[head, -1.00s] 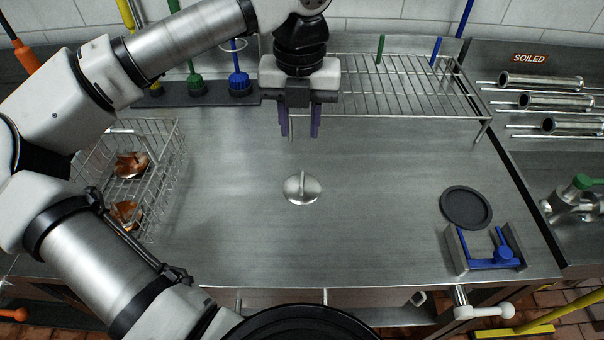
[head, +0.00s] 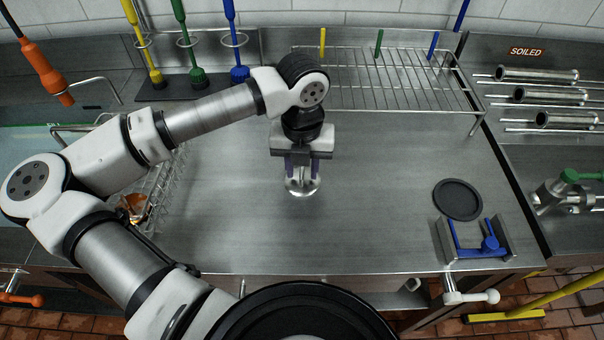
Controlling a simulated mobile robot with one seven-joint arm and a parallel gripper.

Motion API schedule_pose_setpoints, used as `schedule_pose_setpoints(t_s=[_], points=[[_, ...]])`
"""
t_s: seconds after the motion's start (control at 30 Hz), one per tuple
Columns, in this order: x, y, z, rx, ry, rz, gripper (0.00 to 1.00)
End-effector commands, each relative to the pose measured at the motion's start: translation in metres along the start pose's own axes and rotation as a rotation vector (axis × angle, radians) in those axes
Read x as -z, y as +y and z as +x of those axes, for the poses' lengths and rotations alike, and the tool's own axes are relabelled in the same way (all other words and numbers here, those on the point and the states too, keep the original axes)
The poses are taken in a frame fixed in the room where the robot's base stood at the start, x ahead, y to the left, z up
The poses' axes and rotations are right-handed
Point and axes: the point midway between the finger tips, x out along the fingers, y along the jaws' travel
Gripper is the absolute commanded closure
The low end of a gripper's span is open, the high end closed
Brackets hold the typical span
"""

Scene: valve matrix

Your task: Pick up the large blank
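The large blank (head: 303,189) looks like a shiny round metal disc with a raised grip on top. It lies on the steel worktop near its middle, in the head view. My gripper (head: 302,171) is directly above it, pointing down. Its two purple fingers are apart, one to each side of the blank's grip. The gripper body hides part of the blank and the grip's upper end. I cannot tell whether the fingers touch it.
A wire basket (head: 165,190) with copper-coloured parts stands left, partly behind my arm. A wire rack (head: 390,85) is at the back. A black round disc (head: 457,200) and a metal bracket with blue parts (head: 472,245) sit at the right. The worktop between is clear.

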Motion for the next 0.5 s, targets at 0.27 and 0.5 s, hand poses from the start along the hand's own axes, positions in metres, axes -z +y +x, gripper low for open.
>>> schedule_pose_setpoints(t_s=[0.27, 0.5], points=[[-0.0002, 0.0002, 0.0002, 0.000, 0.000, 0.000, 0.82], [-0.0002, 0.0002, 0.0000, 0.000, 0.000, -0.001, 1.00]])
